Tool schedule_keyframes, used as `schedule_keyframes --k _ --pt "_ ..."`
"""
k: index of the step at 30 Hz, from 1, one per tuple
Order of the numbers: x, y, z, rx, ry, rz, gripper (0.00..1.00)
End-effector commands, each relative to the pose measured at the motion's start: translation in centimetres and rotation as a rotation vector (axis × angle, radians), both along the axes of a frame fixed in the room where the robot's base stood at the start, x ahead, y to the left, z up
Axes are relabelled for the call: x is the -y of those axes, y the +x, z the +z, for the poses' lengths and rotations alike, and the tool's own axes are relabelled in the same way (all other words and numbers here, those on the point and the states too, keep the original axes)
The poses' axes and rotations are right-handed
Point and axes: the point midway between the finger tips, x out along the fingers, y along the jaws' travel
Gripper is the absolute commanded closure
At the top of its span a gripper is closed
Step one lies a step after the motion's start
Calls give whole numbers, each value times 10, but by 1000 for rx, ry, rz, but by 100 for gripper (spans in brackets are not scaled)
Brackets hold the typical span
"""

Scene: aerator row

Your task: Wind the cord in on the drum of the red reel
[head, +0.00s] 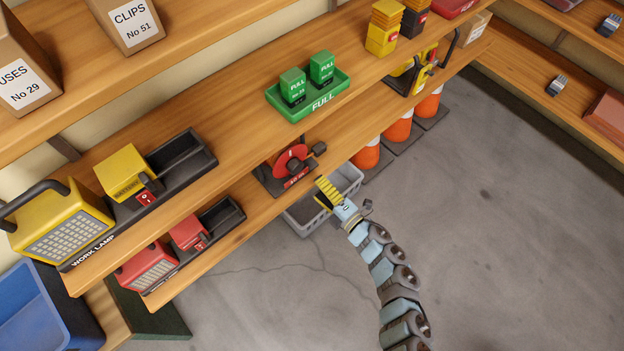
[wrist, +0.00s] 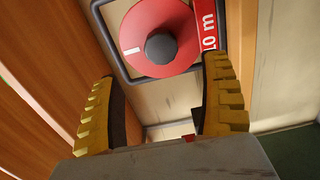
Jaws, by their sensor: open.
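The red reel's drum (head: 291,158) sits in a dark frame on the lower shelf in the head view. In the wrist view the drum (wrist: 140,22) is a red disc with a white mark at its left and a dark round knob (wrist: 161,47) near its middle. A red label (wrist: 209,24) reading "10 m" is beside it. My gripper (head: 323,187) is just in front of the shelf edge, near the reel. Its yellow fingers (wrist: 160,82) are apart and empty, with the knob beyond the gap between them, apart from both fingers. I cannot make out any cord.
A grey crate (head: 305,218) stands below, partly behind my gripper. Orange cones (head: 366,156) stand to the right under the shelf. A green FULL tray (head: 308,94) is on the shelf above. Red lamp gear (head: 150,265) sits left on the same shelf. The floor (head: 500,230) at right is clear.

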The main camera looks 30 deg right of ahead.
Motion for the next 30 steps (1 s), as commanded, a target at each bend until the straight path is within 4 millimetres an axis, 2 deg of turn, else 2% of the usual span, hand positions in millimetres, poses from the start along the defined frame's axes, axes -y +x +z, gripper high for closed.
schedule_keyframes --k 6,25,28,30 --pt "3 -15 0 -1 0 0 21" --pt "3 -16 0 0 2 1 21" --pt "-8 -16 3 11 32 18 21" --pt "-28 -16 9 32 91 47 21"
